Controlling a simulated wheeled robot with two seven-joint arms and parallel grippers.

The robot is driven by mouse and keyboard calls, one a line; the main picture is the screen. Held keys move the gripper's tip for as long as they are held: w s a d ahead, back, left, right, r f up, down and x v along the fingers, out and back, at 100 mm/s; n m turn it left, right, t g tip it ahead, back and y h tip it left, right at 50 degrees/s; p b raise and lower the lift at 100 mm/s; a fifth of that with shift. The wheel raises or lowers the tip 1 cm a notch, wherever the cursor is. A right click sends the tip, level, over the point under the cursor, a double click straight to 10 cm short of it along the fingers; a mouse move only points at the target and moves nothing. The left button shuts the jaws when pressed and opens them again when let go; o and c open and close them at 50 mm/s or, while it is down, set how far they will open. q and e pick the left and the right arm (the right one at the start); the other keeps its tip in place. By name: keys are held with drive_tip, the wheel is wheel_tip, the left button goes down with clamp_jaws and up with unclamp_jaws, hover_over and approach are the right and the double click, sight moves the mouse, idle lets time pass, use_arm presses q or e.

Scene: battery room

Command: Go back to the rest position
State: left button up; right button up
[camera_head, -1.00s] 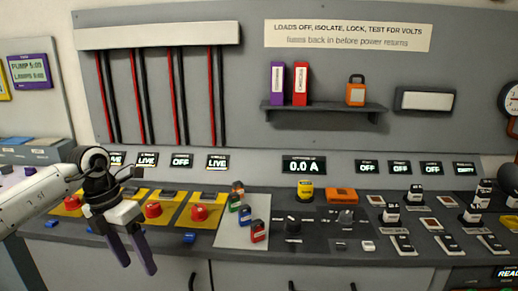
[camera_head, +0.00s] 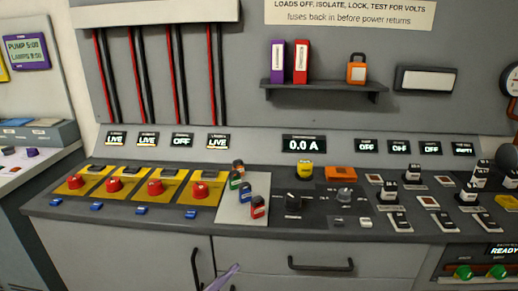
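Only a thin purple fingertip (camera_head: 224,277) shows at the bottom edge, in front of the cabinet below the panel. It looks like part of my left gripper; the rest of that gripper and its arm are out of the picture. It touches nothing that I can see, and its opening cannot be judged. My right gripper is not in view. The control panel (camera_head: 105,213) stands clear of both arms.
Red knobs on yellow plates (camera_head: 200,191), blue tabs and small padlocks (camera_head: 257,206) line the panel. Cabinet handles (camera_head: 320,264) stick out below. A shelf (camera_head: 325,91) holds two binders and an orange padlock (camera_head: 356,69). A unit with green knobs (camera_head: 463,272) stands lower right.

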use_arm(q)
drive_tip(key=s+a+f+n+g+y, duration=0.3)
drive_tip(key=s+a+f+n, duration=0.3)
drive_tip(key=s+f, duration=0.4)
drive_tip(key=s+a+f+n+g+y, duration=0.3)
drive_tip(key=s+a+f+n+y, duration=0.3)
drive_tip(key=s+f, duration=0.5)
drive_tip(key=shift+a+f+n+g, duration=0.3)
drive_tip(key=shift+a+f+n, duration=0.2)
drive_tip(key=shift+f+n, duration=0.3)
